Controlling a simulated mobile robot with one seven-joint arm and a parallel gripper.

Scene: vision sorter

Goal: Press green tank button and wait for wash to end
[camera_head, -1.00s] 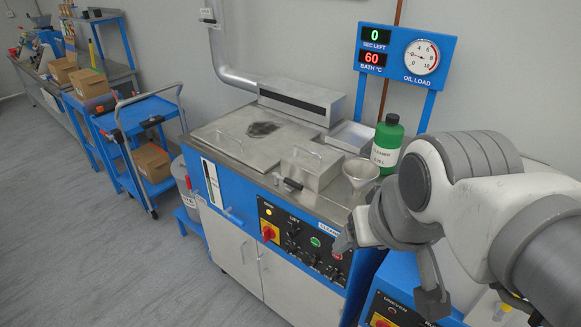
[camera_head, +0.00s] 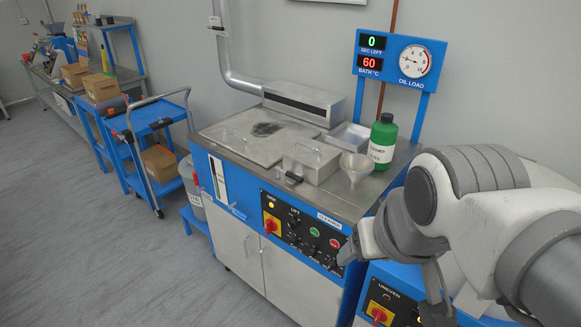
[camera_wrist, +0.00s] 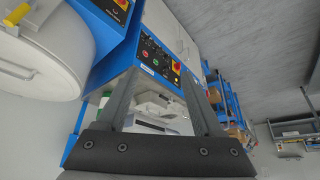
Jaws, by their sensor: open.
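The blue-and-steel wash tank (camera_head: 290,205) has a black front panel (camera_head: 300,228). A green button (camera_head: 314,231) sits on it, with a red button (camera_head: 334,243) to its right. The display board (camera_head: 402,60) reads 0 sec left and bath 60 °C. My gripper (camera_head: 393,278) is open, to the right of the panel and apart from the green button. In the wrist view my gripper's fingers (camera_wrist: 160,75) are spread with nothing held, and the panel with its green button (camera_wrist: 154,62) shows beyond them. The tank lid is closed.
A green cleaner bottle (camera_head: 382,142) and a funnel (camera_head: 357,168) stand on the tank top's right side. A second machine with an "UNEVEN" panel (camera_head: 388,303) stands at right, below my arm. A blue cart (camera_head: 150,118) is at left. Grey floor at front left is clear.

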